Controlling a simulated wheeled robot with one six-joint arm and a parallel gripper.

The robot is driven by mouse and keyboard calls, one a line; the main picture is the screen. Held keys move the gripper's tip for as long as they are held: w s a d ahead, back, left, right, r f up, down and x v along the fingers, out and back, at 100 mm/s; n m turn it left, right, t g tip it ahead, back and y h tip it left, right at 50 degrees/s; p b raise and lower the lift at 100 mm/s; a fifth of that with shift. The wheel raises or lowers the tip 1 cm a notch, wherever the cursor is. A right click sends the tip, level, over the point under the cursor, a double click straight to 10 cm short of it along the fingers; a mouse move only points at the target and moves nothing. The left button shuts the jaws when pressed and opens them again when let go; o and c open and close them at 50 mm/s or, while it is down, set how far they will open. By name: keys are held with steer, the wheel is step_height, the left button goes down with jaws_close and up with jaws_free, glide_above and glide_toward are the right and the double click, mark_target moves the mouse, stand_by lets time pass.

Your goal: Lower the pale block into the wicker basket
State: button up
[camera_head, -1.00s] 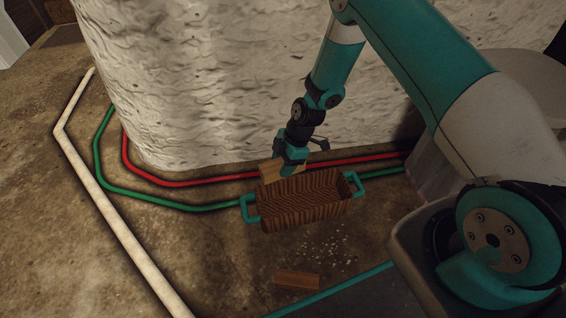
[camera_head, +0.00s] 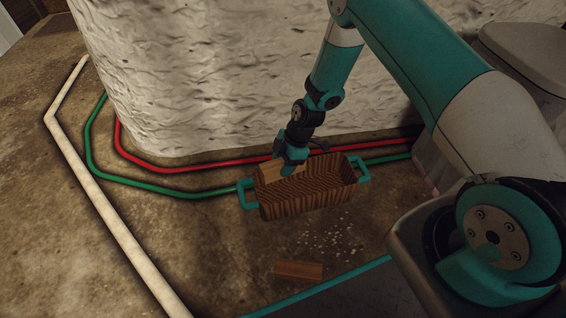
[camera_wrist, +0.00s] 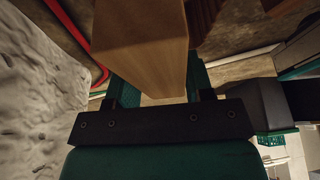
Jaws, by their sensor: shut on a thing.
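The pale block (camera_head: 269,173) is tan wood and is held in my gripper (camera_head: 290,168) at the far left end of the wicker basket. The basket (camera_head: 310,203) is a brown striped rectangular box with teal handles, upright on the floor. The block's lower part overlaps the basket's left rim; how deep it sits inside is hard to tell. In the wrist view the block (camera_wrist: 140,42) fills the upper middle, between the green fingers of my gripper (camera_wrist: 155,85). Most of the basket's inside shows empty.
A reddish-brown block (camera_head: 298,271) lies on the floor in front of the basket, near scattered pale bits (camera_head: 328,240). Red (camera_head: 180,165), green (camera_head: 150,187) and white (camera_head: 110,205) pipes run along the floor. A rough white wall (camera_head: 200,80) stands close behind the basket.

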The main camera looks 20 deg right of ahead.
steer(key=shift+f, duration=0.15)
steer(key=shift+f+b, duration=2.9)
steer(key=shift+f, duration=1.65)
steer(key=shift+f+b, duration=1.65)
steer(key=shift+f, duration=0.85)
steer(key=o, duration=1)
steer(key=shift+o, duration=0.2)
step_height(320, 180, up, 20)
steer(key=p, duration=1.2)
glide_above(276, 165)
steer(key=d, duration=0.2)
steer(key=shift+d, duration=0.1)
steer(key=shift+r, duration=0.15)
